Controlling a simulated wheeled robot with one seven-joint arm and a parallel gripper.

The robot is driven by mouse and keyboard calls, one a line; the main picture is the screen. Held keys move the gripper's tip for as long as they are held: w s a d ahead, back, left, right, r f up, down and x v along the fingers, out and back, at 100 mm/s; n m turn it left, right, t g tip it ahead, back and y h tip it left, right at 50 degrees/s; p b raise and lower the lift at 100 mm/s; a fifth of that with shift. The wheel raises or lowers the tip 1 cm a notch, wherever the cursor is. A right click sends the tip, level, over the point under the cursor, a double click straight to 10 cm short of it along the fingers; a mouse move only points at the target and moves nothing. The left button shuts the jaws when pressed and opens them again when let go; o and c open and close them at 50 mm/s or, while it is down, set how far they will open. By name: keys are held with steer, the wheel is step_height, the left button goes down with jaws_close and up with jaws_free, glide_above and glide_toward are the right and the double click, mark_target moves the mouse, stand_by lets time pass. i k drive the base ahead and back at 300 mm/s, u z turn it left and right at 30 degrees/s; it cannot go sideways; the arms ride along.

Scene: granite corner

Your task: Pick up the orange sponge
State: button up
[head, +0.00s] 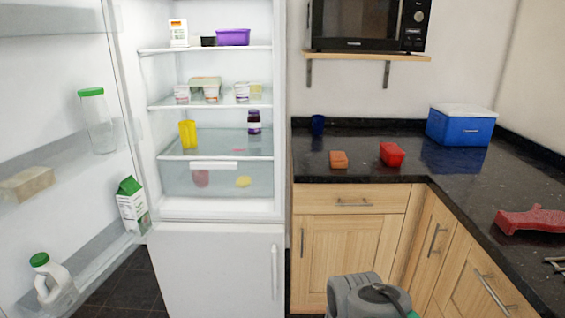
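The orange sponge (338,160) lies on the dark granite counter (330,176), near its front edge and left of the corner. It is a small block and nothing touches it. A grey part of my arm shows at the bottom middle, below and in front of the counter, well apart from the sponge. The fingers of my gripper do not show.
A red container (392,154) stands right of the sponge, and a dark blue cup (318,124) behind it. A blue cooler box (461,126) and a red object (530,219) are further right. The fridge (215,262) stands open at left, its door (60,110) swung out.

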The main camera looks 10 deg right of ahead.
mark_target(338, 160)
steer(key=u, duration=0.25)
steer(key=i, duration=0.85)
